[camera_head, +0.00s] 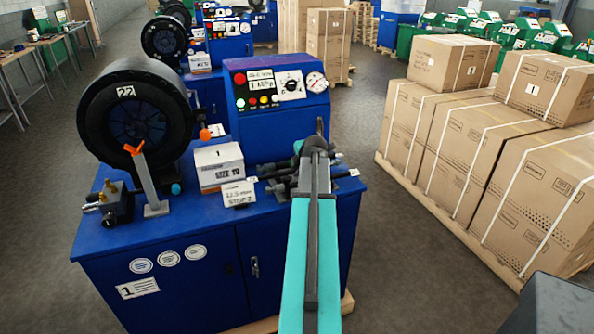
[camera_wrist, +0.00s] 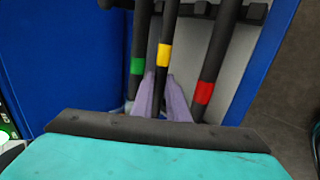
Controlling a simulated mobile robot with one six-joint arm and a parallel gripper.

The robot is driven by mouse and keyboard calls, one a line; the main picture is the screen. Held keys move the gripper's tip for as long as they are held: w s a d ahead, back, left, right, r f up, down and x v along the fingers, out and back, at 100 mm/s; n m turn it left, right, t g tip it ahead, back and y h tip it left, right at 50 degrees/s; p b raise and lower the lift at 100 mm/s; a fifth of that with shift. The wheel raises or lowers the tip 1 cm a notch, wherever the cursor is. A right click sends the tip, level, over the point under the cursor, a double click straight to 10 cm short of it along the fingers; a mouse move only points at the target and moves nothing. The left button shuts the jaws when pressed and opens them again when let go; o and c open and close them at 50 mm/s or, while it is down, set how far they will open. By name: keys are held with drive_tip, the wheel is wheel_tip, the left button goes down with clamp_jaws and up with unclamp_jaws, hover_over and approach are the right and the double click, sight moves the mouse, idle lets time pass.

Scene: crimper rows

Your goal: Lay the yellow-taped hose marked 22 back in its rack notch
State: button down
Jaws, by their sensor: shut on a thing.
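In the wrist view the yellow-taped hose (camera_wrist: 164,55) runs between the two pale fingers of my gripper (camera_wrist: 161,85), which are shut on it just below the tape. No number 22 is readable on the hose. A dark rack bar with notches (camera_wrist: 256,14) shows at the top edge; the hose passes up by it, and I cannot tell whether it sits in a notch. A green-taped hose (camera_wrist: 137,66) lies to its left and a red-taped hose (camera_wrist: 204,93) to its right. In the head view my arm hides the gripper and most of the hoses.
In the head view a black crimper head marked 22 (camera_head: 124,92) stands on the blue bench (camera_head: 185,232). A white SIZE box (camera_head: 219,167), a card (camera_head: 239,194) and an orange-tipped lever (camera_head: 146,178) are left of my arm. Strapped cartons (camera_head: 470,150) stand on a pallet at right.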

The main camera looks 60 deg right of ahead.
drive_tip(key=shift+f+b, duration=0.5)
drive_tip(key=shift+f, duration=0.1)
idle(0.4)
drive_tip(key=c, duration=1.6)
unclamp_jaws()
drive_tip(key=shift+c, duration=0.2)
drive_tip(key=shift+r, duration=0.1)
drive_tip(key=shift+r+p, duration=0.75)
drive_tip(key=shift+r, duration=2.15)
